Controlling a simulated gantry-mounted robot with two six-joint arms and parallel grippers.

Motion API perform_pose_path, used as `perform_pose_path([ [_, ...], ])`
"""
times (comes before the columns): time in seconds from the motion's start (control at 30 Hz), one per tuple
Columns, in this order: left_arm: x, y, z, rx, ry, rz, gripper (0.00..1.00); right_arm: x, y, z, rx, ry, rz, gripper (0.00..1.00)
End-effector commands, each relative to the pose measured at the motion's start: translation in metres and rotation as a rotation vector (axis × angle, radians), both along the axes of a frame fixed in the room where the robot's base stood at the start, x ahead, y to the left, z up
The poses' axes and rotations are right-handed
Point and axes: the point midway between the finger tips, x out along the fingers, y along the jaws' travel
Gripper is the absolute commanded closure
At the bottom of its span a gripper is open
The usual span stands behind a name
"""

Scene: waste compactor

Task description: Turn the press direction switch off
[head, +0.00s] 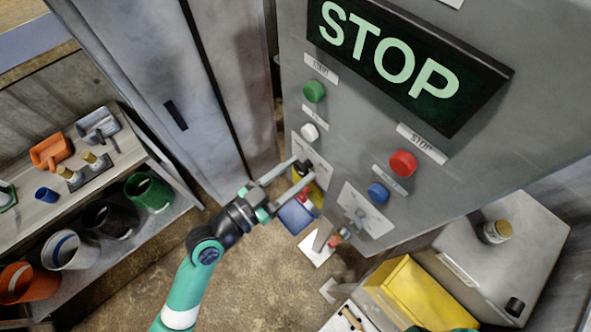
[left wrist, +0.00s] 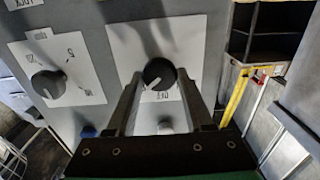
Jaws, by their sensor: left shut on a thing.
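A black rotary knob (left wrist: 159,72) sits on a white label plate (left wrist: 132,45) on the grey control panel (head: 350,110). Its white pointer mark points to the lower left in the left wrist view. My left gripper (head: 305,170) has its two fingers on either side of this knob and is shut on it. In the head view the fingers partly hide the knob. A second black knob (left wrist: 48,84) on its own white plate is to the left in the left wrist view; its plate (head: 365,208) also shows in the head view. The plate lettering is too small to read. My right gripper is not in view.
The panel carries a green button (head: 314,91), white button (head: 309,131), red button (head: 403,163), blue button (head: 377,193) and lit STOP sign (head: 390,60). A shelf with pots (head: 148,193) stands left. A yellow bin (head: 415,295) and grey cabinet (head: 505,255) stand at lower right.

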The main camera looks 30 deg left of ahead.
Motion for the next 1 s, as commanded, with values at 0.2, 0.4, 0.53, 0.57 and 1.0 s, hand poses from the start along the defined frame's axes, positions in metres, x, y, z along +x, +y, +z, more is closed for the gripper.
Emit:
perform_pose_path([
  [0.2, 0.0, 0.0, 0.0, -0.031, 0.012, 0.0, 1.0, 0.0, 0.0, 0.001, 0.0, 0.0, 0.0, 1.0],
  [0.4, 0.0, 0.001, 0.001, -0.119, 0.045, 0.0, 1.0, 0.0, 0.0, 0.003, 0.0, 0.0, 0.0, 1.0],
  [0.53, 0.0, 0.001, 0.001, -0.208, 0.078, 0.0, 1.0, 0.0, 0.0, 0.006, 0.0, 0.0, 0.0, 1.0],
  [0.57, 0.0, 0.001, 0.001, -0.232, 0.087, 0.0, 1.0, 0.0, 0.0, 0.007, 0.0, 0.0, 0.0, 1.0],
  [1.0, 0.001, 0.002, 0.001, -0.593, 0.222, 0.0, 1.0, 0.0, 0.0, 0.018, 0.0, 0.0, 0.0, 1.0],
])
